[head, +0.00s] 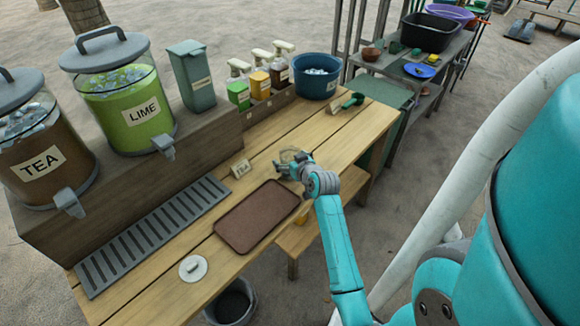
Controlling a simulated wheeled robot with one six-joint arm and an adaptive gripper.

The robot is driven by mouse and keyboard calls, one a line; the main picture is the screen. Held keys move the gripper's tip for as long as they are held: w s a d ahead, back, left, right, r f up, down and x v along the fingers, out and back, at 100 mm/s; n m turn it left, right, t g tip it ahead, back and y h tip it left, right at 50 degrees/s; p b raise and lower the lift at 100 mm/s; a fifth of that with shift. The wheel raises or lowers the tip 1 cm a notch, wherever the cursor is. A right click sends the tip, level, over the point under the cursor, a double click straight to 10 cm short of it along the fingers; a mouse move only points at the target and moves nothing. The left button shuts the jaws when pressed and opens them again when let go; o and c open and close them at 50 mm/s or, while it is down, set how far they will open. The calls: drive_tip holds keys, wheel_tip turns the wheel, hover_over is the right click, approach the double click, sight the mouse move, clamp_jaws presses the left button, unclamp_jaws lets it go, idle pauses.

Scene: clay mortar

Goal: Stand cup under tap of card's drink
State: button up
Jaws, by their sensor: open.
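The small card (240,168) stands on the wooden table and appears to read TEA. A brown dispenser labelled TEA (38,165) has a grey tap (69,203) at its front. A green dispenser labelled LIME (125,105) stands right of it with its own tap (164,146). A slatted grey drip tray (150,236) lies on the table in front of the taps. A clear cup (293,156) appears to stand at my gripper (285,168), right of the card. My gripper is open; whether its fingers surround or touch the cup is unclear.
A brown tray (258,216) lies on the table near my arm, with a white disc (193,268) to its left. Several pump bottles (260,84), a grey-green container (191,77), a blue tub (316,77) and a green scoop (353,100) stand or lie farther back.

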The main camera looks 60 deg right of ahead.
drive_tip(key=c, duration=1.4)
wheel_tip(320, 180, up, 10)
drive_tip(key=shift+a, duration=0.1)
